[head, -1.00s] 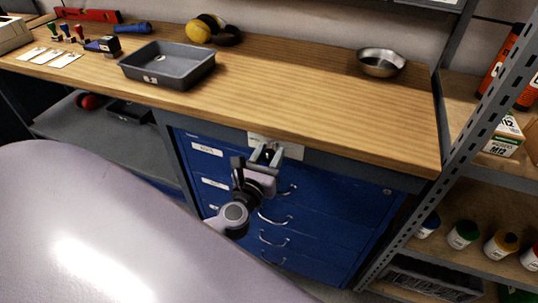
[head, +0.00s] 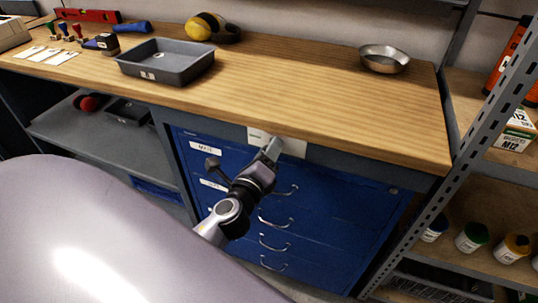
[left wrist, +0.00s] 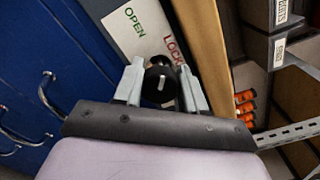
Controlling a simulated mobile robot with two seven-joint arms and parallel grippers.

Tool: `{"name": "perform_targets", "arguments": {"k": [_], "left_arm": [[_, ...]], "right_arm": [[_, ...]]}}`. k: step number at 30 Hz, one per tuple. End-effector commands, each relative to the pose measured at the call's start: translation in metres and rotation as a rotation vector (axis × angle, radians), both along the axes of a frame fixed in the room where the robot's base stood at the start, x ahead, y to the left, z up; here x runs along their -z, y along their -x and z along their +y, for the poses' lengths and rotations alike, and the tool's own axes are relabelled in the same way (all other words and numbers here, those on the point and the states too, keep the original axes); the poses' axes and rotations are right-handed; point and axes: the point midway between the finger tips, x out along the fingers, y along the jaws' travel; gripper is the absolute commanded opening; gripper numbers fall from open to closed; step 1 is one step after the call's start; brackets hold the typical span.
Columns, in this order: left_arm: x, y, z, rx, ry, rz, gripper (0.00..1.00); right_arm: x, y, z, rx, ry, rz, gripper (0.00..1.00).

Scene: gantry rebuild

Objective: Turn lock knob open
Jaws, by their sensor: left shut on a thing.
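The lock knob (left wrist: 160,80) is black and round with a small pale mark, and it shows in the left wrist view. It sits by a white plate (left wrist: 140,32) with green "OPEN" and red letters beginning "LOCK", partly hidden by my gripper. My left gripper (left wrist: 160,90) is shut on the knob, one pale finger on each side. In the head view the left gripper (head: 272,148) is at the white plate (head: 294,147) on the bench front, above the blue drawers (head: 330,200). The knob is hidden there behind the gripper. My right gripper is not in view.
The wooden bench top (head: 310,90) overhangs just above the gripper. A grey tray (head: 165,75) and a metal bowl (head: 384,59) stand on it. A metal shelf post (head: 470,150) rises at the right. Drawer handles (head: 275,222) stick out below the gripper.

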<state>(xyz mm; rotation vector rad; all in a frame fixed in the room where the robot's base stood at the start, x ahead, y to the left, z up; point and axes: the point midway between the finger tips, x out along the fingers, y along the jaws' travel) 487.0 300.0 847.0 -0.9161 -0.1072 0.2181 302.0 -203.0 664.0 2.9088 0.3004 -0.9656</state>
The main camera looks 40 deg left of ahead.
Motion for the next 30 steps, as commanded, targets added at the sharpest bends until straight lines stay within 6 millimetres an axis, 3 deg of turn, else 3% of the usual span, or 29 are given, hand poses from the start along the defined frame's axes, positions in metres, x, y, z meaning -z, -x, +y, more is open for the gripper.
{"name": "perform_targets", "arguments": {"k": [15, 30], "left_arm": [[0.0004, 0.0002, 0.0028, -0.005, 0.443, -0.111, 0.1], [0.0004, 0.0002, 0.0035, -0.005, 0.635, -0.157, 0.1]], "right_arm": [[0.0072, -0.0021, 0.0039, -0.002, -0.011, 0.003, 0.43], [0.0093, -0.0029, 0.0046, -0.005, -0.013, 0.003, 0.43]]}}
